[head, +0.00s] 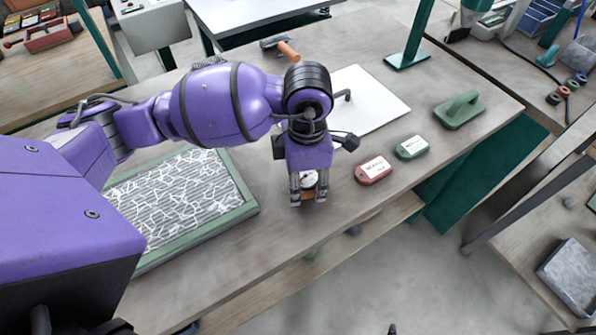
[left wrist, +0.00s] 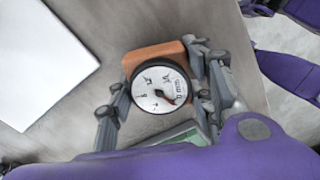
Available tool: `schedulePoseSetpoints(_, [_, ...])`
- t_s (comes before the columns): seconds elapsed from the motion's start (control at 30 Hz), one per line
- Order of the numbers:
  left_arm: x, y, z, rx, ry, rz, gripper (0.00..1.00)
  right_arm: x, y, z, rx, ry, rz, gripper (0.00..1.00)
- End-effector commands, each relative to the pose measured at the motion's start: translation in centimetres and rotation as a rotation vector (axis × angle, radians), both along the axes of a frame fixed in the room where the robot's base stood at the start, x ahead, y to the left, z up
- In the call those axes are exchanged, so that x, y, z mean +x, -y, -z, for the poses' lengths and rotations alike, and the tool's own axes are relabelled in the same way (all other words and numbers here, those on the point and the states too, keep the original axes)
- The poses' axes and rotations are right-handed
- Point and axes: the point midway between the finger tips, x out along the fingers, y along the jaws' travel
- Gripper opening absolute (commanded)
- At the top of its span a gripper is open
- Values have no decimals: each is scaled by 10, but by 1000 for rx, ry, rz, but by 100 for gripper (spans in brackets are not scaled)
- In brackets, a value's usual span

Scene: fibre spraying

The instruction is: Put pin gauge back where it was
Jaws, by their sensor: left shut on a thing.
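The pin gauge (head: 309,181) has a round white dial with a black rim. In the left wrist view the gauge (left wrist: 160,88) shows its dial facing the camera, with an orange-brown block behind it. My left gripper (head: 308,197) is shut on the gauge, with one finger on each side of it. The gripper points down over the table near its front edge. I cannot tell whether the gauge touches the table. My right gripper is not in view.
A green-framed tray of white fibres (head: 237,212) lies left of the gripper. A red box (head: 373,170) and a green box (head: 411,147) lie to the right. A white board (head: 375,105) lies behind, and a green-handled float (head: 460,110) lies farther right.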

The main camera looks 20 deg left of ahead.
Motion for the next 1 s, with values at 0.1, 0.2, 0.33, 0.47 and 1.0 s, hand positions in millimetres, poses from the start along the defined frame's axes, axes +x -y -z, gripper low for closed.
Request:
schedulePoseSetpoints(0.1, [1, 1, -1, -2, 5, 1, 9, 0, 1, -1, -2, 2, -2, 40])
schedulePoseSetpoints(0.2, [1, 1, -1, -1, 5, 1, 9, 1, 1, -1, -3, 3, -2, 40])
schedulePoseSetpoints(0.33, [1, 0, 3, -1, 3, 1, 9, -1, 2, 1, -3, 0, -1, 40])
schedulePoseSetpoints(0.47, [1, 0, 3, 0, 4, 1, 60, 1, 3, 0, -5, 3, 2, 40])
schedulePoseSetpoints(1.0, [2, 0, -14, -1, 7, 2, 67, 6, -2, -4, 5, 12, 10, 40])
